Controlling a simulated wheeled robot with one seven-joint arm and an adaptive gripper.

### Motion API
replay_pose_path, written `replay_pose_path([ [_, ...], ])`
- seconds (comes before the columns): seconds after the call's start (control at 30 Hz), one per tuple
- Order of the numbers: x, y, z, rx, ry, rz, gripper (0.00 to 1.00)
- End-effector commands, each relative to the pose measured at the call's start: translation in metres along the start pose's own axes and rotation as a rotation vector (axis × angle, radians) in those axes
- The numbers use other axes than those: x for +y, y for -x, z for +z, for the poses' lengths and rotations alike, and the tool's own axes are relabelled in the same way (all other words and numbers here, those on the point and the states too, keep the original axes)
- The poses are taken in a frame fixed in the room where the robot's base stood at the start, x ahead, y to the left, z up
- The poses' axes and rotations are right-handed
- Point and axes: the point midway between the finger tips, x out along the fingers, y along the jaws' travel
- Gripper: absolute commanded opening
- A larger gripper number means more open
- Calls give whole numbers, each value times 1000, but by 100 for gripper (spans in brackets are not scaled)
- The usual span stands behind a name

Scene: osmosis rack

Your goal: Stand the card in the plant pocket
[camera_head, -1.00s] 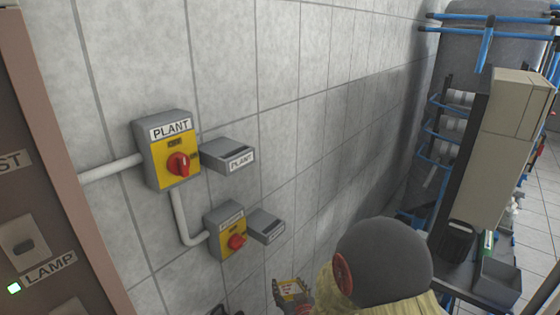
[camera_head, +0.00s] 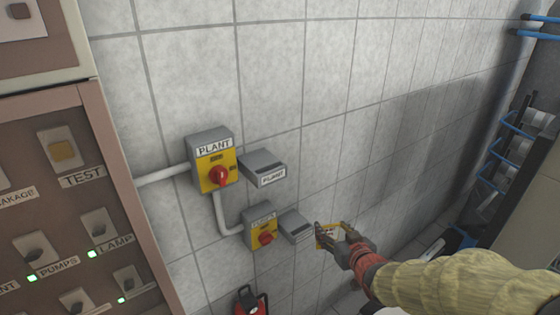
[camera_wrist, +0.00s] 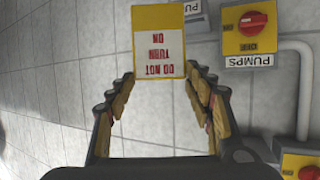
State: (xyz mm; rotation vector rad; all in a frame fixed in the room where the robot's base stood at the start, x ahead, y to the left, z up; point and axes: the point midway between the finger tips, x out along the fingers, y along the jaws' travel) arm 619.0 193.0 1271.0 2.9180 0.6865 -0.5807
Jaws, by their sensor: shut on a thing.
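The plant pocket (camera_head: 263,163) is a grey box labelled PLANT, fixed to the tiled wall right of the PLANT switch (camera_head: 213,162). Its slot faces up. My gripper (camera_head: 332,234) is shut on the card (camera_head: 325,241), right of and below the plant pocket, close to the lower pocket (camera_head: 296,225). In the wrist view the card (camera_wrist: 165,42) has a yellow band and a white face with red words reading DO NOT TURN ON, upside down there. It stands out beyond my fingertips (camera_wrist: 160,88). The fingers hide part of the card in the head view.
The PUMPS switch (camera_wrist: 249,22) has a red knob and sits beside the lower pocket. A panel with switches and lit green lamps (camera_head: 70,200) stands at left. A red and black object (camera_head: 252,302) is at the bottom. The wall right of the plant pocket is bare.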

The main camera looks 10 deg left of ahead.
Motion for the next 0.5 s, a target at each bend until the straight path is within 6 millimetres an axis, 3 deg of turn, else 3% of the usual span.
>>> replay_pose_path([
  [0.03,-14,10,-32,4,17,-32,29],
  [0.1,-32,19,-61,5,35,-74,29],
  [0.27,-72,45,-125,4,73,-169,29],
  [0.5,-126,97,-217,4,126,-295,29],
])
